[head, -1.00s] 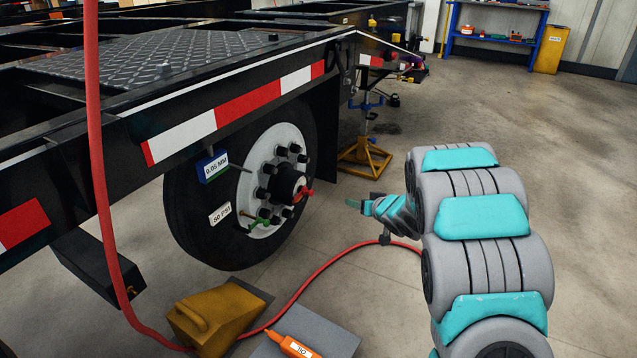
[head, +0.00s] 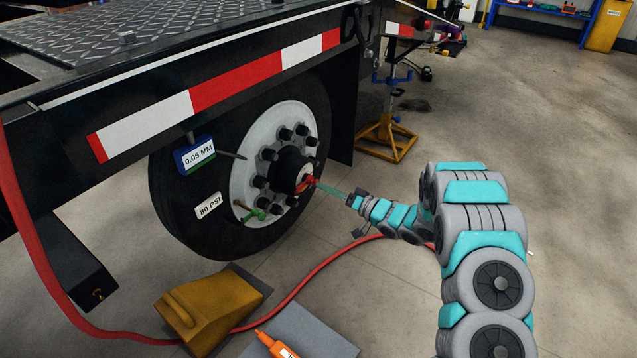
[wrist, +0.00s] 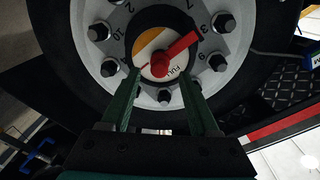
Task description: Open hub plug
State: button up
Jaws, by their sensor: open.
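The hub plug is a red part with a lever (wrist: 180,48) at the centre of the wheel hub. In the wrist view it lies over a round white and yellow face marked "FULL" (wrist: 178,64). In the head view the red plug (head: 305,184) sticks out of the black hub (head: 286,172). My gripper (head: 324,188) reaches toward it from the right.
Numbered lug nuts (wrist: 222,24) ring the hub, and a green tool (head: 252,212) sits at the lower rim. A gauge marked 0.05 MM (head: 194,155) hangs by the tyre. A red hose (head: 300,285) and a yellow chock (head: 208,308) lie on the floor. A yellow jack stand (head: 385,138) stands behind.

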jog(key=shift+x, duration=2.2)
jog(key=shift+c, duration=0.2)
jog(key=c, duration=0.9)
grip_shut()
jog(key=shift+d+f, duration=0.1)
jog(key=shift+f, duration=0.1)
